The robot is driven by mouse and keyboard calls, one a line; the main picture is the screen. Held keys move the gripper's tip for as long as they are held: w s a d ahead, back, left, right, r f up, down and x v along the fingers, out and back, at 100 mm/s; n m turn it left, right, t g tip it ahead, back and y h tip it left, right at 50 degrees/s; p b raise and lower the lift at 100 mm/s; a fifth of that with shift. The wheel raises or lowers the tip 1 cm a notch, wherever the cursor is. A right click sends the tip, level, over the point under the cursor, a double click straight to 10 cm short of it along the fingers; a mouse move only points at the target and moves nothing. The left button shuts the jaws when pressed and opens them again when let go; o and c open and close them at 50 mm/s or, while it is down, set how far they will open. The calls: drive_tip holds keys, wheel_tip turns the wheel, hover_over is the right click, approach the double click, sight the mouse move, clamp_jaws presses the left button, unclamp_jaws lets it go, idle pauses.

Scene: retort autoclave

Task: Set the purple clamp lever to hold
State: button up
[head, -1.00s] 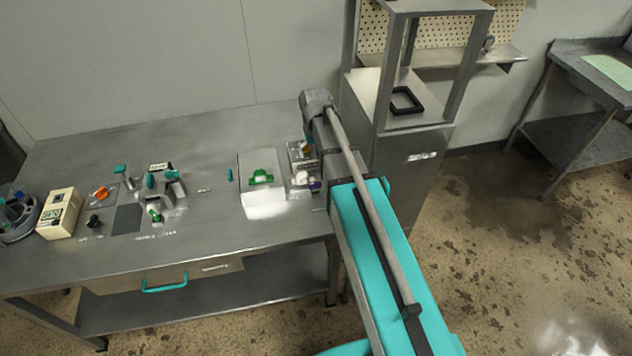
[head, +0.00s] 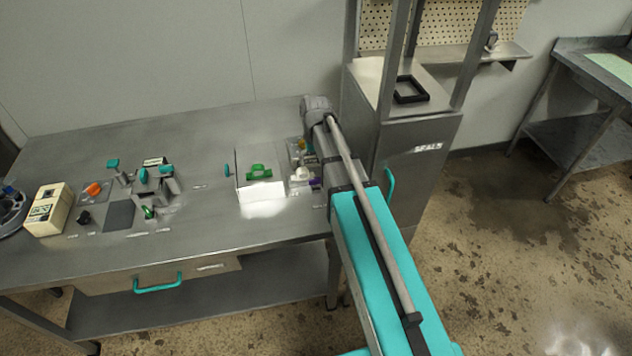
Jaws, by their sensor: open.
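A small purple part (head: 316,183), which looks like the clamp lever, shows at the right end of the bench, close to the left side of my arm. It sits next to a small white fitting (head: 300,175). The purple part is tiny and partly covered by my arm, so its setting cannot be read. My arm reaches up from the lower right over the bench's right end. My gripper cannot be made out; the arm's far end hides that area.
A white box with a green part (head: 259,172) stands left of the lever. A steel cabinet (head: 415,150) marked SEALS, holding a black square frame (head: 410,90), stands close right of my arm. Orange, teal and green controls crowd the bench's left. The bench's (head: 200,240) front strip is clear.

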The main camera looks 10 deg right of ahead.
sight(315, 178)
drive_tip(key=shift+f+b, duration=3.6)
drive_tip(key=shift+f, duration=0.25)
drive_tip(key=c, duration=1.3)
